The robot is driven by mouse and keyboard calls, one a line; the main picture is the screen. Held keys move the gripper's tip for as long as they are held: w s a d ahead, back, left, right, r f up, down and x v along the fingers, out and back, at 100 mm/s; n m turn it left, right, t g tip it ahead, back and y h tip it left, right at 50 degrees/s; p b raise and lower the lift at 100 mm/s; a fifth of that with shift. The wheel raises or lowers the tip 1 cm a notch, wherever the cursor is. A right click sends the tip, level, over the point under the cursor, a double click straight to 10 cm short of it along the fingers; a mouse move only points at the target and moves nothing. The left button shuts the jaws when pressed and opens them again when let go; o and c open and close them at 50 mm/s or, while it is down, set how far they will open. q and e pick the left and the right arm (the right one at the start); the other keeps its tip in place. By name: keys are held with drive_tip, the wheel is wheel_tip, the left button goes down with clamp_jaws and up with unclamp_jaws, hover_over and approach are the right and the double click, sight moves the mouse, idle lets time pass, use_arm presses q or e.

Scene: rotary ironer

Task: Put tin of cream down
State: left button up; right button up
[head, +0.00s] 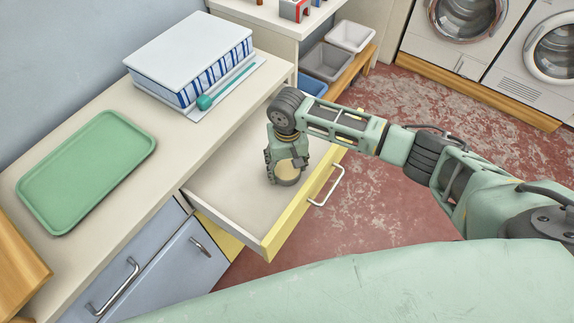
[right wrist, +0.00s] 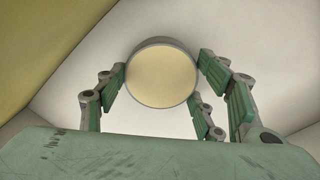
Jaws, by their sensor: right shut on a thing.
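The tin of cream (head: 286,173) is a small round tin with a pale yellow top and a grey rim. My right gripper (head: 287,163) points down into the open drawer (head: 225,193) and is shut on the tin. The right wrist view shows the tin (right wrist: 161,75) from above, with green-padded fingers on both sides of it. The tin is at or just above the pale drawer floor; I cannot tell whether it touches. My left gripper is not in view.
The drawer's yellow front has a metal handle (head: 326,187). On the counter lie a green tray (head: 88,170) and a white-topped stack (head: 190,52) with a teal-handled tool (head: 205,102) beside it. Grey bins (head: 326,62) and washing machines (head: 465,25) stand behind.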

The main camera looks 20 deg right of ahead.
sight(287, 168)
drive_tip(key=shift+f, duration=0.15)
drive_tip(key=o, duration=1.3)
drive_tip(key=shift+o, duration=0.2)
wheel_tip(287, 168, up, 12)
